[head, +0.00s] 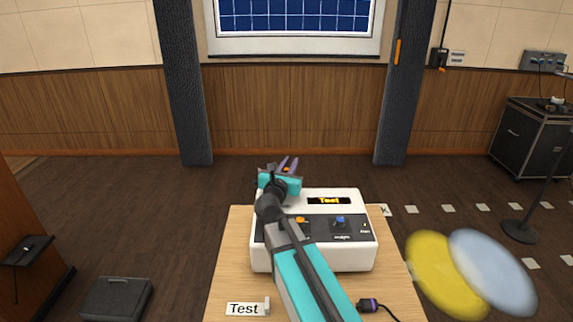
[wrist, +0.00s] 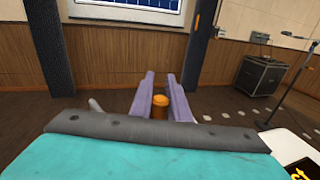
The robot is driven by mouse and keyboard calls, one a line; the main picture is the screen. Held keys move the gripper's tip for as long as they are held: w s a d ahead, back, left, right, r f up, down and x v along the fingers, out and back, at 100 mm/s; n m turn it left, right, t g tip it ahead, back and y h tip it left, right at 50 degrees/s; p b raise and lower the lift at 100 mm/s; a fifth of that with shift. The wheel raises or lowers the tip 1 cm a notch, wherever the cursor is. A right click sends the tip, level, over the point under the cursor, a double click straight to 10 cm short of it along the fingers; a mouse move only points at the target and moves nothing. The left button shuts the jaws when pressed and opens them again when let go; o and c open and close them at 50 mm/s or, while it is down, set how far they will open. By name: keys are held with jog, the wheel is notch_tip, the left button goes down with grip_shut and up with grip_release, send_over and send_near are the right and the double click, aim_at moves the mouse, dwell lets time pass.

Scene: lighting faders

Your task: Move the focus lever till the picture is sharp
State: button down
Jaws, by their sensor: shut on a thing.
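A white control box (head: 362,259) stands on a wooden table, with a lit "Test" display on its top. My gripper (head: 288,165) is at the box's far left corner, its purple fingers pointing away. In the wrist view, my gripper (wrist: 160,98) is shut on an orange cylindrical knob (wrist: 160,106), likely the lever's tip. The lever's shaft is hidden. The picture, a dark blue grid with pale lines (head: 290,14), is on the screen on the far wall. Its top is cut off, and its lines look fairly crisp in this small view.
The box top also has a small orange control (head: 301,220) and a blue knob (head: 340,221). A "Test" card (head: 243,309) and a dark plug (head: 370,305) lie on the table (head: 232,262). Blurred yellow (head: 437,275) and pale blue (head: 494,270) discs show at right.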

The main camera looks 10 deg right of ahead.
aim_at(286, 171)
jog(key=c, duration=1.7)
grip_release()
jog(key=shift+o, duration=0.2)
jog(key=shift+s, duration=0.2)
jog(key=shift+b+v, duration=0.35)
jog(key=shift+v, duration=2.45)
jog(key=shift+r+p, duration=0.2)
jog(key=shift+p, duration=0.4)
jog(key=p+v, duration=0.2)
jog(key=p, duration=0.3)
jog(key=shift+s+a, duration=0.15)
jog(key=shift+p, duration=0.8)
jog(key=p, duration=0.4)
jog(key=shift+s+a+p, duration=0.25)
jog(key=shift+s+p, duration=0.15)
jog(key=p+v, duration=0.1)
jog(key=p, duration=0.6)
jog(key=shift+s+a, duration=0.1)
jog(key=shift+s, duration=0.25)
